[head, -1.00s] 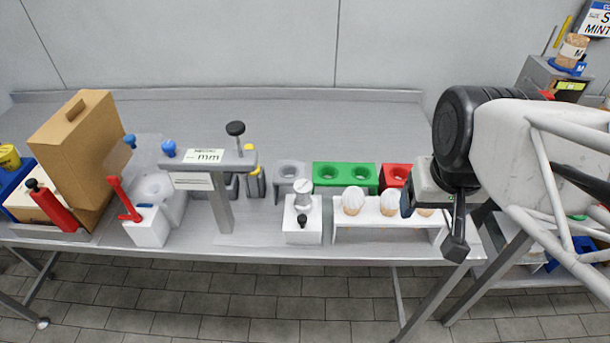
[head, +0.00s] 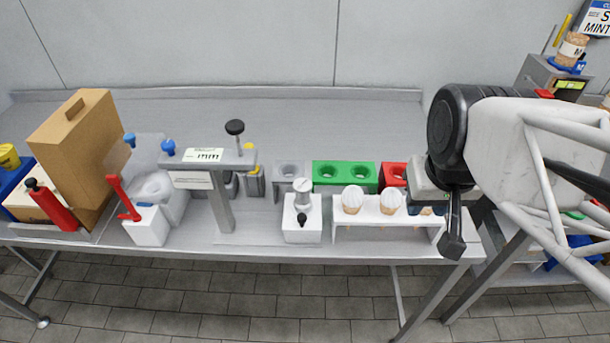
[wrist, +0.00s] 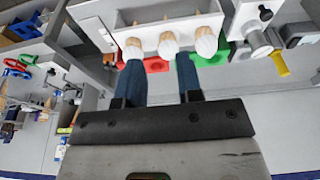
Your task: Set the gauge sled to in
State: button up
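The grey gauge stand (head: 223,205) rises near the front edge of the table, left of centre in the head view. Its crossbar (head: 220,163) carries a pale label (head: 203,155) with marks too small to read surely. A black knob (head: 235,128) stands up at the bar's right end and a blue knob (head: 168,147) at its left. I cannot tell which part is the sled or where it is set. My gripper (wrist: 160,64) is open and empty, its two blue fingers apart. It is far right of the gauge, by the cone rack.
A white rack (head: 385,215) holds several cones near my gripper. Green (head: 344,175) and red (head: 394,174) holders stand behind it. The back of the table is clear.

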jog(key=w+a+f+n+y, duration=0.2)
jog(key=w+a+f+n, duration=0.15)
jog(key=a, duration=0.45)
jog(key=n+y, duration=0.1)
jog(key=n, duration=0.4)
send_near(303, 217)
jog(key=f, duration=0.1)
jog(key=shift+a+f, duration=0.2)
jog(key=shift+x, duration=3.9)
jog(key=shift+w, duration=0.15)
jog(key=shift+c, duration=0.4)
grip_shut()
